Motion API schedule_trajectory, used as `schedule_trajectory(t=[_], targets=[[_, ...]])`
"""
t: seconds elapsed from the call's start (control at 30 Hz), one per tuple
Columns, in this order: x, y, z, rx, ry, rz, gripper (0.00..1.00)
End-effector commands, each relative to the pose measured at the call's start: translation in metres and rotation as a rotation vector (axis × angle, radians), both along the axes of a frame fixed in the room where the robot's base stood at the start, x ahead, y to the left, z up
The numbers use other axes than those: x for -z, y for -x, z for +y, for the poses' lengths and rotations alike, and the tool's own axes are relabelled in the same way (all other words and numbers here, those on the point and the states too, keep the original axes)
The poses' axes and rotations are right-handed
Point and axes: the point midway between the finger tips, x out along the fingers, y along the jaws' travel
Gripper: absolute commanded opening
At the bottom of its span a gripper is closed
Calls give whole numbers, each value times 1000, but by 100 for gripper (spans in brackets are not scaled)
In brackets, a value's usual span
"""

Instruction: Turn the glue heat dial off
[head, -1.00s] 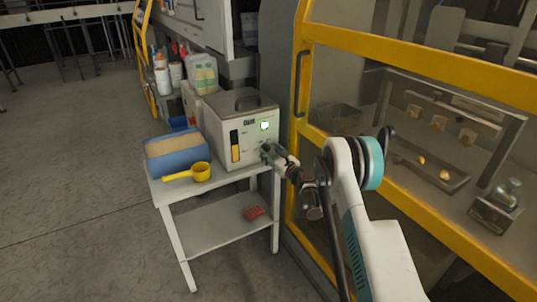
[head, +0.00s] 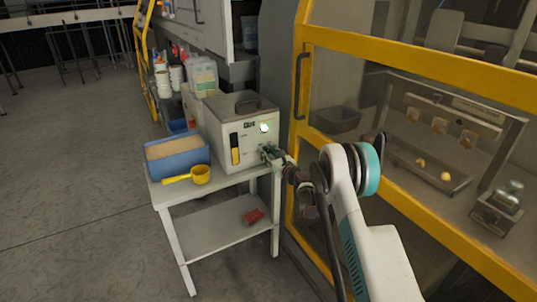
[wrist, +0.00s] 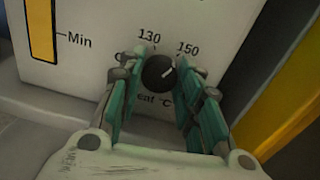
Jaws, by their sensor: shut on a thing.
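The glue heat dial (wrist: 158,73) is a round black knob with a light pointer line on the white front of the glue unit (head: 228,150). In the wrist view its line points up and right, toward the printed 150; a 130 mark is to its left. My gripper (wrist: 160,82) is shut on the dial, with one green finger on each side of it. The fingers cover part of the label below. In the head view my gripper (head: 270,152) is at the lower right of the unit's front, and the dial is hidden there.
The unit stands on a small white table (head: 225,182). A blue bin (head: 180,163) of tan granules and a yellow scoop (head: 200,174) are left of it. A yellow-framed machine (head: 300,150) stands close on the right.

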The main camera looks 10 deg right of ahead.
Motion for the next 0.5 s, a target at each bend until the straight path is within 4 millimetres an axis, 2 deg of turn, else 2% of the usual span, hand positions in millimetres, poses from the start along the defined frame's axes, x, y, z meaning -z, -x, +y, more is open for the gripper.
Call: schedule_trajectory(t=[0.27, 0.5], targets=[[0, 0, 0, -1, 92, -30, 8], [-1, 0, 1, 0, 276, -89, 8]])
